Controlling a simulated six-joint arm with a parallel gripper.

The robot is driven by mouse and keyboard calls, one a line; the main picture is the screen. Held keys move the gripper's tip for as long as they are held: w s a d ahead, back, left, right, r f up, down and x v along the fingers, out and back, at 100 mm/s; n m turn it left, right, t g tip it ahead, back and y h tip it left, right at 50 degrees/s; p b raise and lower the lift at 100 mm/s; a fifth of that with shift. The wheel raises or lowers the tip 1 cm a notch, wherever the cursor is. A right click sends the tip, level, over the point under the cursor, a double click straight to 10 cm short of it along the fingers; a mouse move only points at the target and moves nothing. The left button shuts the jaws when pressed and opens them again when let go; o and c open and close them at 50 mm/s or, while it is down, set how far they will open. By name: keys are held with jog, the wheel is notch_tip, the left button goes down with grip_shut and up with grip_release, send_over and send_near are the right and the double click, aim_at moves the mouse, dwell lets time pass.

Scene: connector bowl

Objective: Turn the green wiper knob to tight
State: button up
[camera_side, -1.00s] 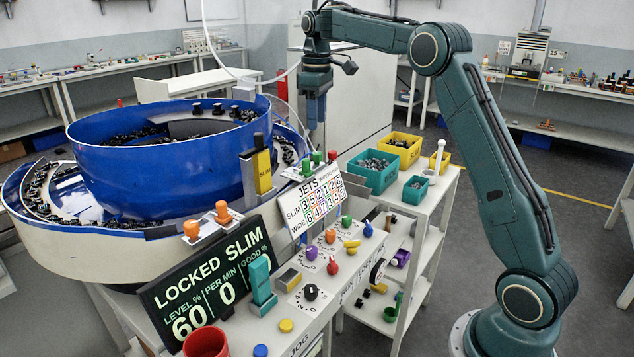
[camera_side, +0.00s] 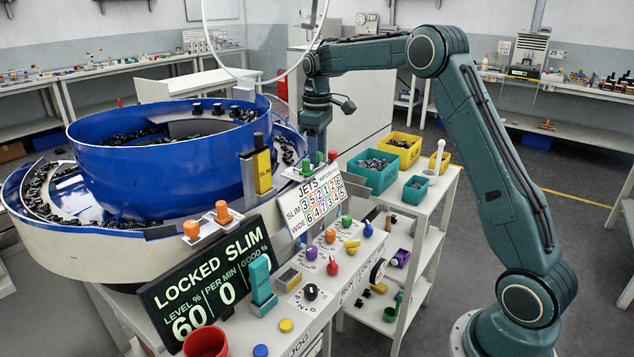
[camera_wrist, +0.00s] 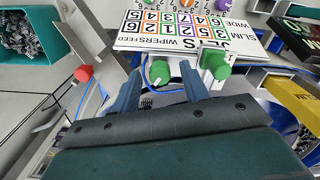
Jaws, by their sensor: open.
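A green knob (camera_wrist: 160,72) beside the JETS board appears between my fingers in the wrist view. It is likely the wiper knob; its pointer setting is not readable. In the side view the green knob (camera_side: 318,157) stands at the board's top edge, just under my gripper (camera_side: 315,148). In the wrist view my gripper (camera_wrist: 160,75) is open, one finger on each side of the knob, with gaps visible. I cannot tell whether the fingertips reach down around it.
The JETS board (camera_side: 312,203) lies in front. The blue bowl (camera_side: 160,165) with a yellow block (camera_side: 263,171) is left; teal bin (camera_side: 373,172) right.

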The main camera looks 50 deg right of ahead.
grip_shut()
jog(key=shift+m, duration=0.5)
jog(key=m, duration=0.3)
jog(key=shift+m, duration=0.3)
jog(key=m, duration=1.3)
jog(key=shift+m, duration=0.4)
